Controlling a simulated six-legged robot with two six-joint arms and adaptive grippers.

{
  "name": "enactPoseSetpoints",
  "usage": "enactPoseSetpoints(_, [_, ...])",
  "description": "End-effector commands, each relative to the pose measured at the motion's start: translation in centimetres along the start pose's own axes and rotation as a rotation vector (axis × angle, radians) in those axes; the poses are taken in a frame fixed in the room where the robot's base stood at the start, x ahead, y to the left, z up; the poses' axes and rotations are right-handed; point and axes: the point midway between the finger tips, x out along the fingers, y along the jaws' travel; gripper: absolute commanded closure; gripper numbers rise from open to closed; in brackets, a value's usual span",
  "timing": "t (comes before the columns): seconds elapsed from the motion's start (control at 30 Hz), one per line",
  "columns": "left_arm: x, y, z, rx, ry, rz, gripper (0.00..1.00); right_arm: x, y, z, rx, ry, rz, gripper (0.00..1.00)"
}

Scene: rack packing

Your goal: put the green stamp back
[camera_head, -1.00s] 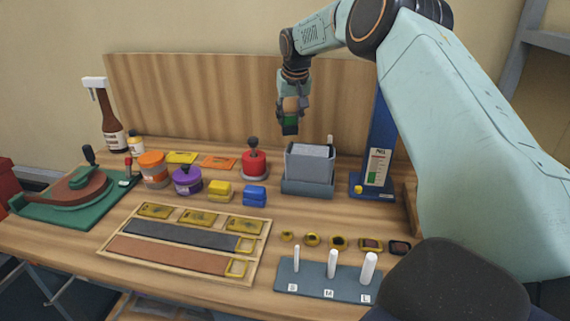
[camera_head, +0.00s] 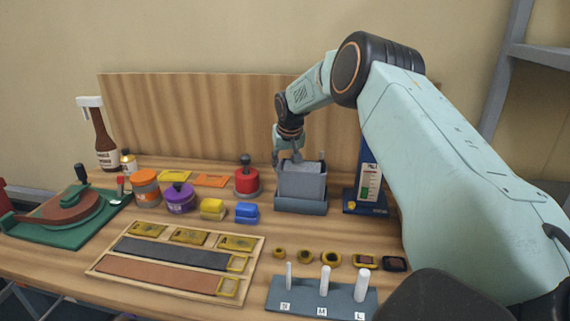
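My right gripper (camera_head: 287,157) points down at the rear of the grey box (camera_head: 302,185), close to its top left edge. Its fingertips are partly hidden by the box, and I cannot tell whether it is open or shut. The green stamp does not show now; it may be hidden behind or in the box. My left gripper is not in view.
A red pot with a dark knob (camera_head: 247,181), a blue block (camera_head: 247,213) and a yellow block (camera_head: 212,209) stand left of the box. A blue stand (camera_head: 368,180) is close on its right. A peg board (camera_head: 322,299) lies in front.

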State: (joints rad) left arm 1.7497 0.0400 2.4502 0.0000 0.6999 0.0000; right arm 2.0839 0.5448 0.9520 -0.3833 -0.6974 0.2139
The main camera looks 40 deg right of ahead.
Motion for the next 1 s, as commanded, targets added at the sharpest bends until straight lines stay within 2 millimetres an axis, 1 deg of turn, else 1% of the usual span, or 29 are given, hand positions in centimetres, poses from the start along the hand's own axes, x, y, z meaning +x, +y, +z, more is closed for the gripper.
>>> enactPoseSetpoints(0.2, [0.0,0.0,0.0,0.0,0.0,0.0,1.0,0.3,0.0,0.1,0.0,-0.001,0.001,0.83])
enactPoseSetpoints(0.23, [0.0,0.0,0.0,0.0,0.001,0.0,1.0,0.2,0.0,0.1,0.0,-0.001,0.001,0.61])
enactPoseSetpoints(0.33, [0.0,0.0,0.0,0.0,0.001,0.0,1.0,0.2,0.0,0.1,0.0,-0.001,0.0,0.54])
enactPoseSetpoints(0.6, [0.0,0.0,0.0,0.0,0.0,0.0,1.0,0.2,0.0,0.0,0.0,-0.001,0.0,0.54])
enactPoseSetpoints(0.73, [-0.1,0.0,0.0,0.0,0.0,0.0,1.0,-0.5,0.0,-0.1,0.001,-0.001,-0.001,0.54])
enactPoseSetpoints(0.87, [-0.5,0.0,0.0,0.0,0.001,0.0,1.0,-2.5,0.0,-0.2,0.002,0.0,-0.003,0.54])
enactPoseSetpoints(1.0, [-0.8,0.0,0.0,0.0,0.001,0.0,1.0,-5.1,0.0,-0.2,0.002,0.001,-0.004,0.54])
